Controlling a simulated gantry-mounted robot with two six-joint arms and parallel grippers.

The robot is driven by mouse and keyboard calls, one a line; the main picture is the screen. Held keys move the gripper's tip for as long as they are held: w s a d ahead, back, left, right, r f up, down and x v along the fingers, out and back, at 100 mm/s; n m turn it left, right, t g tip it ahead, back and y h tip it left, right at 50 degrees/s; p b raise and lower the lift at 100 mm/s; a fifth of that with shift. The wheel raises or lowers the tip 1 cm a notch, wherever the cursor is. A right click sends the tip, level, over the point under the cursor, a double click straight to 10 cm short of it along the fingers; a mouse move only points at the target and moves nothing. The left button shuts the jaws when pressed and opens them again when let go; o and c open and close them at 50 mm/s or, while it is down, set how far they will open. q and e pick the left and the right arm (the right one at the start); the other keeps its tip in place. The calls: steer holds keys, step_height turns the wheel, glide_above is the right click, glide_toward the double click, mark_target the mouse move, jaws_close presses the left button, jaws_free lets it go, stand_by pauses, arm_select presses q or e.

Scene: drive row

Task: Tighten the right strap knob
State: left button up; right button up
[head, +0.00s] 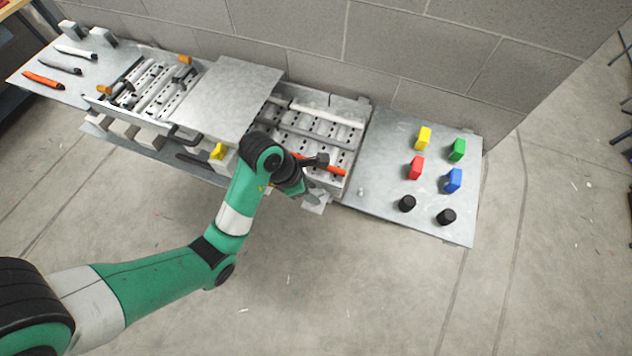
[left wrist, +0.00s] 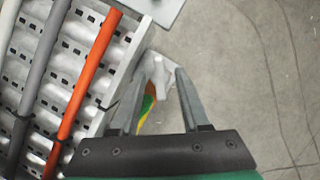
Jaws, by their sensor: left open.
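My left gripper (head: 312,193) is at the front edge of the slotted cable tray (head: 338,118), near its right end. In the left wrist view its two fingers (left wrist: 163,68) are open. A pale grey bracket-like piece (left wrist: 159,72) lies between and beyond the fingers; it also shows below the gripper in the head view (head: 315,208). A small orange, yellow and green thing (left wrist: 148,108) is partly hidden beside the left finger. I cannot tell which of these is the right strap knob. A yellow knob (head: 217,151) sits further left at the front edge. My right gripper is not in view.
An orange cable (left wrist: 90,85) and grey cables (left wrist: 42,70) run along the tray. A flat metal cover (head: 230,95) lies left of it. The right metal shelf (head: 385,160) carries coloured blocks and two black knobs (head: 446,216). The floor in front is clear.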

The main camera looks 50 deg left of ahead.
arm_select(q)
steer(key=shift+r, duration=0.1)
jaws_close()
